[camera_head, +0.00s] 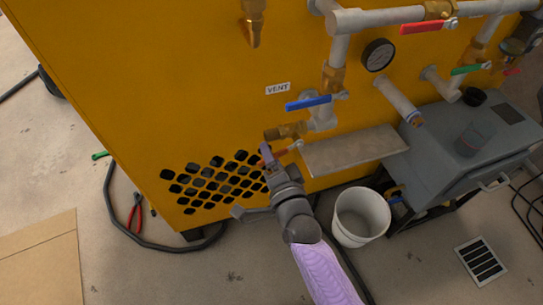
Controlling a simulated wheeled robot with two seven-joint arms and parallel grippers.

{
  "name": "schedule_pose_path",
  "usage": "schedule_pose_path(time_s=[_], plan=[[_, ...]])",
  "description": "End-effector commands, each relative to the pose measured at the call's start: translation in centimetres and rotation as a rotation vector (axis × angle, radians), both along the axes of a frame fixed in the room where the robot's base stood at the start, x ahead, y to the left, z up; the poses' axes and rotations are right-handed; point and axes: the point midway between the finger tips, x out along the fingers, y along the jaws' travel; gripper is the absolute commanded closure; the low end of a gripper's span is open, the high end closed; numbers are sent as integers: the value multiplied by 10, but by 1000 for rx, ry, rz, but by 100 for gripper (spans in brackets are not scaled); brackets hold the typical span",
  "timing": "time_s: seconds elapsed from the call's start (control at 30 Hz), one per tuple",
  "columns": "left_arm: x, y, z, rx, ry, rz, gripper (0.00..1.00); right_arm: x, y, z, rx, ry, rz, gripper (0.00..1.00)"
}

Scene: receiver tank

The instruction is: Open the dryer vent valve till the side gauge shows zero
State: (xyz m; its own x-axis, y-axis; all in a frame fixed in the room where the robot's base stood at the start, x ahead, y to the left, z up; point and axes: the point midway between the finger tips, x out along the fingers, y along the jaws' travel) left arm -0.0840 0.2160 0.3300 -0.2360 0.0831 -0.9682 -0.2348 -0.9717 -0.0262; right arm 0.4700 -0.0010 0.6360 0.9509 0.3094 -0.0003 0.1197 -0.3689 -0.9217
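The yellow dryer cabinet (190,80) carries a white VENT label (278,88). Just below the label is a valve with a blue lever (308,102), which lies nearly level. A brass outlet fitting (285,131) points left under it. A round dark-rimmed gauge (378,55) is on the pipework to the upper right; its reading is too small to tell. My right gripper (277,158) is below the brass fitting, in front of the cabinet, apart from the blue lever. A small reddish piece shows beside its fingers; the finger gap is unclear. My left gripper is out of view.
Red (422,27) and green (470,69) levers sit on pipes at the upper right. A metal shelf (352,150) projects right of my gripper. A white bucket (361,217) stands below it.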

Motion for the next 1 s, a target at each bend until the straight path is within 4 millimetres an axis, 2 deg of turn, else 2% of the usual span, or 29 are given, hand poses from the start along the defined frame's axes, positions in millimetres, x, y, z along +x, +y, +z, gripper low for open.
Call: schedule_pose_path(time_s=[0.03,0.2,0.27,1.0], plan=[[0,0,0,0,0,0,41,0,0,0,0,0,0,55],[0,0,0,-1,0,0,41,0,0,0,0,0,0,91],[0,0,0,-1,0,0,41,0,0,0,0,0,0,100],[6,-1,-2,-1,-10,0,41,-1,0,-1,1,1,0,100]])
